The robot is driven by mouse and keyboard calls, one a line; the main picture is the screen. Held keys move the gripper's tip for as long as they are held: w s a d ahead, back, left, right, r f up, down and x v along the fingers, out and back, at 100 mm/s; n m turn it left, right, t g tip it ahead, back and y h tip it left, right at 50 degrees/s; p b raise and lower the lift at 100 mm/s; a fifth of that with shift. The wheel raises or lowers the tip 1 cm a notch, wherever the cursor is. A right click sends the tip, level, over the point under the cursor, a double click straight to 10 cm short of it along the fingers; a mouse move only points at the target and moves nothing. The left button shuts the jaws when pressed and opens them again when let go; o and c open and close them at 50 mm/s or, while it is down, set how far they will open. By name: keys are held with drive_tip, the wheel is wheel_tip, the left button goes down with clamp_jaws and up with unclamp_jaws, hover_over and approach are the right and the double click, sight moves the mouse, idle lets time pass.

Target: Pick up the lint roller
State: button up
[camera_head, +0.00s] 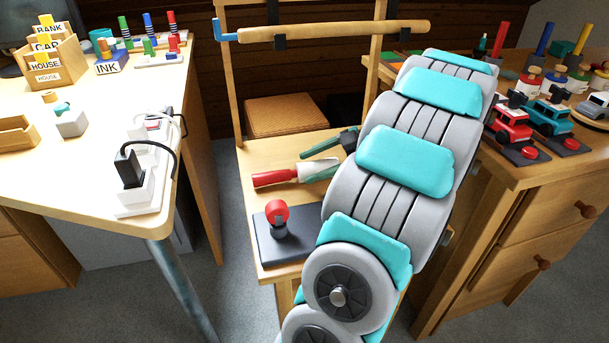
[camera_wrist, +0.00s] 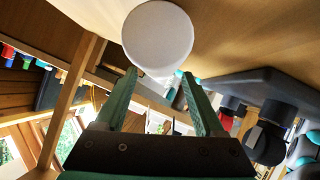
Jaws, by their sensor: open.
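The lint roller (camera_head: 272,178) lies on the small wooden bench in the head view. Its red handle points left, and its pale roll is partly hidden by my green fingers. In the wrist view the white round end of the lint roller (camera_wrist: 158,38) shows large, just beyond the fingertips. My gripper (camera_head: 303,166) is open, with its fingers close to the roll. In the wrist view my gripper (camera_wrist: 160,74) has its two green fingers apart, with nothing clearly held between them. I cannot tell whether they touch the roll.
A red knob (camera_head: 277,212) on a dark base stands at the bench's front. A wooden rail (camera_head: 340,30) spans above the bench. A desk (camera_head: 90,190) with a power strip stands left, and a cabinet (camera_head: 540,180) with toy cars stands right.

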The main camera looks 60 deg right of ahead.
sight(311, 168)
drive_tip(key=shift+b+x, duration=0.4)
drive_tip(key=shift+x, duration=1.25)
drive_tip(key=shift+s+d+f, duration=0.1)
drive_tip(key=shift+f, duration=0.05)
drive_tip(key=shift+f, duration=0.15)
clamp_jaws()
